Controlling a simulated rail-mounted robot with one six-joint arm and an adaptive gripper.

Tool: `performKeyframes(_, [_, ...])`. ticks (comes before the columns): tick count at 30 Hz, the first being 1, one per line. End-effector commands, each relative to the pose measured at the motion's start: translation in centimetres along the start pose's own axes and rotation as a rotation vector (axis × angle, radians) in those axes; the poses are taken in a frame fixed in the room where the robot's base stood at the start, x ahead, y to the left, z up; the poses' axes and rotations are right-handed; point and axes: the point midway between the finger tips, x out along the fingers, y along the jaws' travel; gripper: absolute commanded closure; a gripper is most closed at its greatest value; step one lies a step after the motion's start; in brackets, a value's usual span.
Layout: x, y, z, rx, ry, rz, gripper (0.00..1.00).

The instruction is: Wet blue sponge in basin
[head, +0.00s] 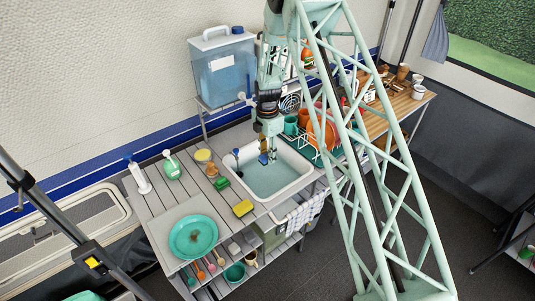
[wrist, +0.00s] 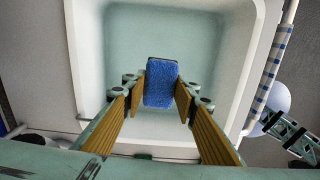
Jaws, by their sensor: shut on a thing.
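The blue sponge (wrist: 161,83) is held between the fingertips of my gripper (wrist: 163,92) in the wrist view. My gripper is shut on it. In the head view my gripper (head: 266,155) hangs above the basin (head: 293,187), and the sponge is small there. The white basin (wrist: 85,62) lies below the sponge in the wrist view. Pale blue-green water (head: 262,178) shows in the basin in the head view. The sponge appears to be above the water; I cannot tell the exact gap.
A yellow sponge (head: 243,208) and a green scrubber (head: 221,183) lie on the slatted counter left of the basin. A teal plate (head: 193,237) is at the counter's front. A dish rack with orange plates (head: 322,132) stands right of the basin. A water tank (head: 224,68) stands behind.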

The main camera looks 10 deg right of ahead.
Motion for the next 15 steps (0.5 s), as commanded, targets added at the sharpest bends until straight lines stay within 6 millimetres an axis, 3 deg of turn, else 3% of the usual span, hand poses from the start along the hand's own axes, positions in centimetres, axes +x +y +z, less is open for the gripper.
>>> performKeyframes(15, [3.4, 0.0, 0.0, 0.000, 0.000, 0.000, 0.82])
